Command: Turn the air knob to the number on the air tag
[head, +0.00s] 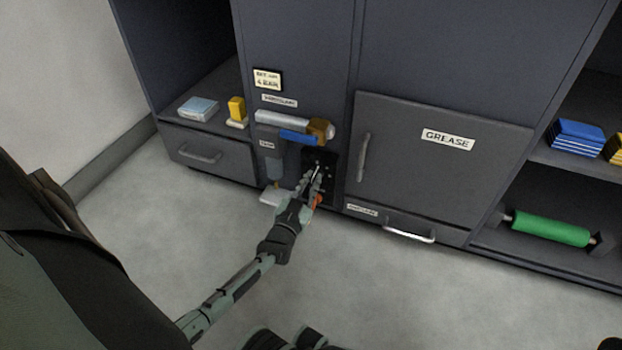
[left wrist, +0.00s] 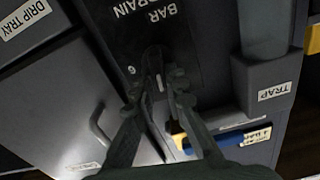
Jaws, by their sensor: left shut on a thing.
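The air tag (head: 267,80) is a pale card high on the cabinet panel. Its small print looks like "SET AIR" over "4 BAR", but it is blurry. The dark dial plate (head: 331,165) sits low on the panel and shows in the left wrist view with "BAR" and "DRAIN" lettering (left wrist: 132,10). My left gripper (head: 316,178) is at this plate. In the left wrist view its fingers (left wrist: 158,84) are closed on the dark air knob (left wrist: 154,58), mostly hidden between them. The knob's pointer and setting cannot be read. My right gripper is not in view.
A pipe with a blue-handled valve (head: 297,137) runs just above my gripper. A trap (head: 273,168) hangs to its left. The grease door (head: 440,165) and a drip tray drawer (head: 408,231) are to the right. The floor in front is clear.

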